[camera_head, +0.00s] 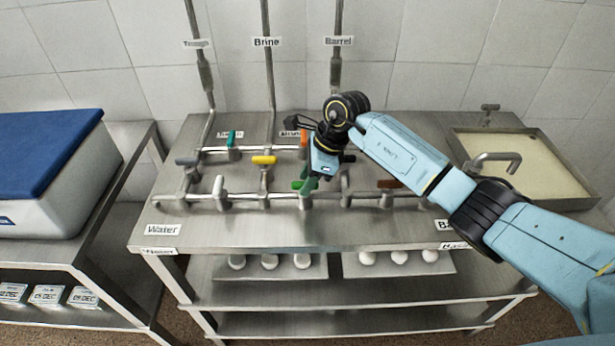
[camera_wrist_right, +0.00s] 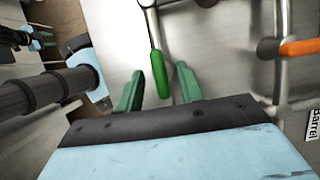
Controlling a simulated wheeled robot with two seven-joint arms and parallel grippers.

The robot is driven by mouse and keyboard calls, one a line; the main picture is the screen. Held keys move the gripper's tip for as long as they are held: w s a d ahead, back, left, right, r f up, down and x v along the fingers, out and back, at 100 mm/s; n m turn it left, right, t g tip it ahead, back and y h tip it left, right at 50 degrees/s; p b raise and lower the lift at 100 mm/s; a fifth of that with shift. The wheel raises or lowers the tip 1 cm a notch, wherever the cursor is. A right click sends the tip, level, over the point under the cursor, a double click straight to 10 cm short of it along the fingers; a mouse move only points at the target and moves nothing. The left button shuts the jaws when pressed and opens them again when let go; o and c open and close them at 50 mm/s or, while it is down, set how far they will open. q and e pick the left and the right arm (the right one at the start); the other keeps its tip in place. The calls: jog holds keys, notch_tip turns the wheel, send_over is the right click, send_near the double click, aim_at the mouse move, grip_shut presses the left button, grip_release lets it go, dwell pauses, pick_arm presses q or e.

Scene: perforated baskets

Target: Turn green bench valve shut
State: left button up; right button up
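The green bench valve handle (camera_head: 299,185) is on the front pipe of the steel bench, partly hidden by my right gripper in the head view. In the right wrist view the bright green handle (camera_wrist_right: 160,75) points toward the gripper, with its end between the two fingers. My right gripper (camera_head: 308,180) reaches down over it from the right. In the right wrist view its dark green fingers (camera_wrist_right: 158,90) are apart, one on each side of the handle, with gaps visible. Whether the handle touches anything deeper is unclear. My left gripper is not seen in the head view.
A yellow handle (camera_head: 264,160) and a white handle (camera_head: 219,187) stand left of the green one. A brown handle (camera_head: 390,183) is to the right. A teal handle (camera_head: 231,138) and an orange handle (camera_wrist_right: 300,47) are on the rear pipe. A sink (camera_head: 465,137) is at right.

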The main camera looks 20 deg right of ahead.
grip_shut()
jog(key=shift+m, duration=0.3)
jog(key=m, duration=0.2)
jog(key=m+t+p, duration=0.1)
jog(key=shift+s+r+m+t+h, duration=0.1)
jog(key=shift+s+m+t+h, duration=0.05)
jog(key=shift+m+t+h, duration=0.2)
jog(key=m+t+h+p, duration=0.1)
jog(key=m, duration=0.3)
jog(key=shift+a+m, duration=0.15)
jog(key=shift+m, duration=0.2)
jog(key=m+h, duration=0.1)
jog(key=m, duration=0.1)
jog(key=m+h, duration=0.1)
jog(key=m, duration=0.1)
jog(key=shift+a+t, duration=0.1)
jog(key=shift+t, duration=0.25)
jog(key=shift+a+m+h+b, duration=0.1)
jog(key=shift+m+h+b, duration=0.5)
jog(key=shift+m, duration=1.9)
jog(key=shift+h, duration=0.35)
